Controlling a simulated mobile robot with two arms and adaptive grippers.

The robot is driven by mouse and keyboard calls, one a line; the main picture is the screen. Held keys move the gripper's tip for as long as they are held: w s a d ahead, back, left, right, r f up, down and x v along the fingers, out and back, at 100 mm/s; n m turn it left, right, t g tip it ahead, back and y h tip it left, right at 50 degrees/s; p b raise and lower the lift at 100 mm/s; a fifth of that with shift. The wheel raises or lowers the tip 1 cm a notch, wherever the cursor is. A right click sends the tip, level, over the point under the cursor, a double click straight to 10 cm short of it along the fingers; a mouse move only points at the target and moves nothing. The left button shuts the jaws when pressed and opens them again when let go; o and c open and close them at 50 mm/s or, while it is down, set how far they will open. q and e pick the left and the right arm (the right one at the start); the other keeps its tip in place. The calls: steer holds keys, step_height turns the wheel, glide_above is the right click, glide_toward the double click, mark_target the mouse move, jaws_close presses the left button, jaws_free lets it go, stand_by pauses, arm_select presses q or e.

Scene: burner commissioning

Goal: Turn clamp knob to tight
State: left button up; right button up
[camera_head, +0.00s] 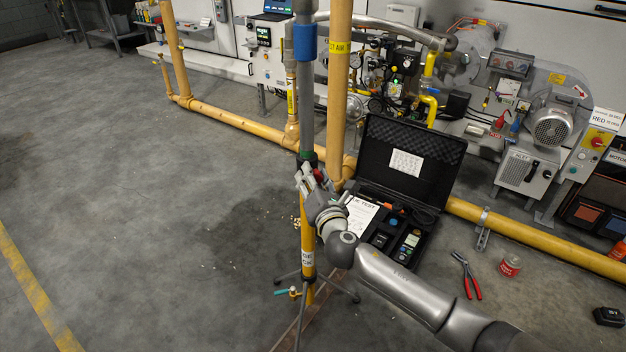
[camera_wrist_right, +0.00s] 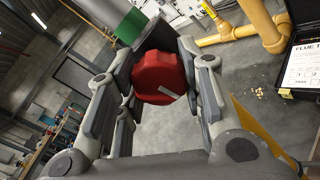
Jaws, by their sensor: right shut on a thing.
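The red clamp knob (camera_wrist_right: 158,72) sits between the fingers of my right gripper (camera_wrist_right: 160,90) in the right wrist view. A short pale mark shows on the knob's face. In the head view my right gripper (camera_head: 316,180) is at the clamp on the upright pole, and only a little red of the knob (camera_head: 321,175) shows past the fingers. The gripper is shut on the knob. A green collar (camera_wrist_right: 106,14) lies just behind the knob, on the grey upright pole (camera_head: 306,110). My left gripper is not in view.
An open black case (camera_head: 448,165) lies on the floor right of the pole. Red-handled pliers (camera_head: 466,276) and a red tin (camera_head: 510,265) lie farther right. Yellow gas pipe (camera_head: 240,128) runs along the floor behind. The floor at left is clear.

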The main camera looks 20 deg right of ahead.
steer(key=m, duration=0.2)
steer(key=shift+m, duration=0.4)
steer(key=m, duration=0.2)
steer(key=shift+m, duration=0.4)
steer(key=m, duration=0.2)
steer(key=shift+m, duration=0.3)
steer(key=m, duration=0.3)
steer(key=shift+r+m, duration=0.1)
steer(key=shift+m, duration=0.2)
steer(key=m, duration=0.2)
steer(key=shift+m, duration=0.4)
steer(key=shift+r+m, duration=0.1)
steer(key=shift+m, duration=0.8)
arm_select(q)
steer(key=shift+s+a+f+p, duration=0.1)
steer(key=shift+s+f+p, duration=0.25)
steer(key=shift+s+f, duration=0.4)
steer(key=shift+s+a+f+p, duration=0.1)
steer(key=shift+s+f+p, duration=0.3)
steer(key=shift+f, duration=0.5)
arm_select(e)
steer(key=shift+m, duration=1.8)
